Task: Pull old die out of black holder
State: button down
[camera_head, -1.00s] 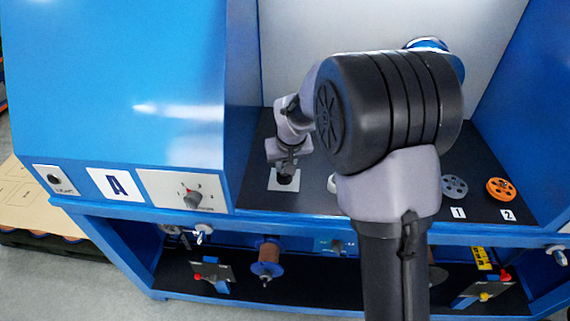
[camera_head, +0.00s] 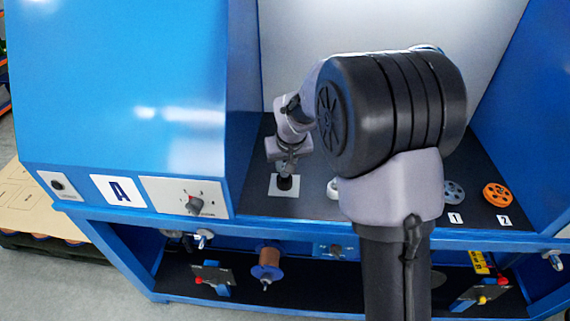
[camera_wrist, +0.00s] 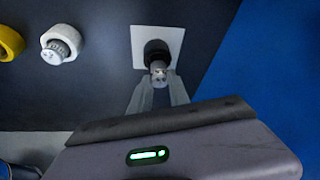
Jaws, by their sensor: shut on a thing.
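The black holder (camera_wrist: 156,50) stands on a white square plate (camera_wrist: 138,38) in the wrist view. The holder also shows in the head view (camera_head: 285,183), at the left of the dark worktop. My gripper (camera_wrist: 158,84) is shut on the old die (camera_wrist: 158,71), a small light grey cylinder, with one finger on each side. The die lines up with the holder's mouth. From these views I cannot tell whether its far end is still inside. In the head view my gripper (camera_head: 285,168) is just above the holder, small and partly unclear.
A white ring holding a marked grey piece (camera_wrist: 58,45) and a yellow ring (camera_wrist: 10,42) lie left in the wrist view. A grey pulley (camera_head: 453,192) and an orange pulley (camera_head: 497,194) lie at the right of the worktop. A blue cabinet wall (camera_head: 243,110) stands close at the left.

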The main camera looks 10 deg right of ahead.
jog(key=shift+r, duration=0.25)
notch_tip(320, 180, up, 4)
jog(key=p, duration=0.3)
jog(key=shift+r, duration=0.1)
dwell(0.3)
